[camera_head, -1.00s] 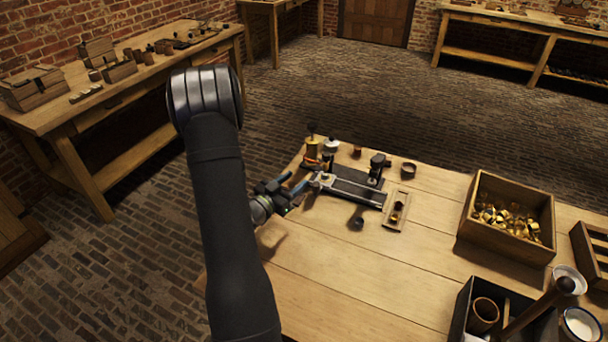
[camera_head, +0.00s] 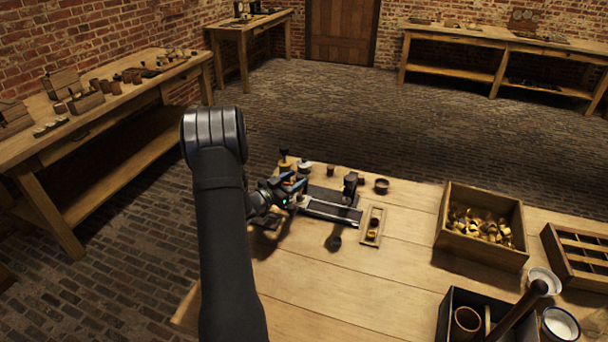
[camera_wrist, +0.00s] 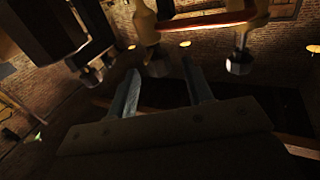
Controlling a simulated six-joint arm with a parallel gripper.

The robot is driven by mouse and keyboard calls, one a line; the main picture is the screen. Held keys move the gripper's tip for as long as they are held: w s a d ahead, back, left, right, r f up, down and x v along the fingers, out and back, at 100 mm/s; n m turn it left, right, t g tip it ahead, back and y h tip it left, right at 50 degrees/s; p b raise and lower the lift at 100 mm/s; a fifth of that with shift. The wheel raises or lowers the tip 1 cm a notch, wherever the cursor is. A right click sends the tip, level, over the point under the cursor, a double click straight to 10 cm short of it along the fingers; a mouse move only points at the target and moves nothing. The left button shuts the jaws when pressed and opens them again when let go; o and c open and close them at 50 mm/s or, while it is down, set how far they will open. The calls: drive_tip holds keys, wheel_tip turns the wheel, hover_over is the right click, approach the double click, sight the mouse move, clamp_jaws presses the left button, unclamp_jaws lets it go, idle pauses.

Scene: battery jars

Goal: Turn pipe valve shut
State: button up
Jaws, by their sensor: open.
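My gripper (camera_head: 292,184) is at the far left part of the workbench, above the left end of a dark flat apparatus (camera_head: 328,209) with a pale front edge. In the wrist view its two grey fingers (camera_wrist: 162,92) stand apart with nothing visible between them. Beyond them show a yellowish pipe-like part (camera_wrist: 148,20) with metal ends and a dark block (camera_wrist: 50,25), both apart from the fingers in the picture. I cannot tell which part is the pipe valve. A dark upright post (camera_head: 350,184) stands at the apparatus's right end.
A small wooden tray (camera_head: 363,239) lies right of the apparatus, and a small dark cup (camera_head: 382,186) stands behind it. A yellow-and-dark bottle (camera_head: 285,161) stands behind my gripper. A wooden box of brass pieces (camera_head: 441,236) is farther right. The bench's front middle is clear.

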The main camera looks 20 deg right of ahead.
drive_tip(key=x, duration=0.4)
drive_tip(key=shift+w+d, duration=0.15)
drive_tip(key=shift+d, duration=0.2)
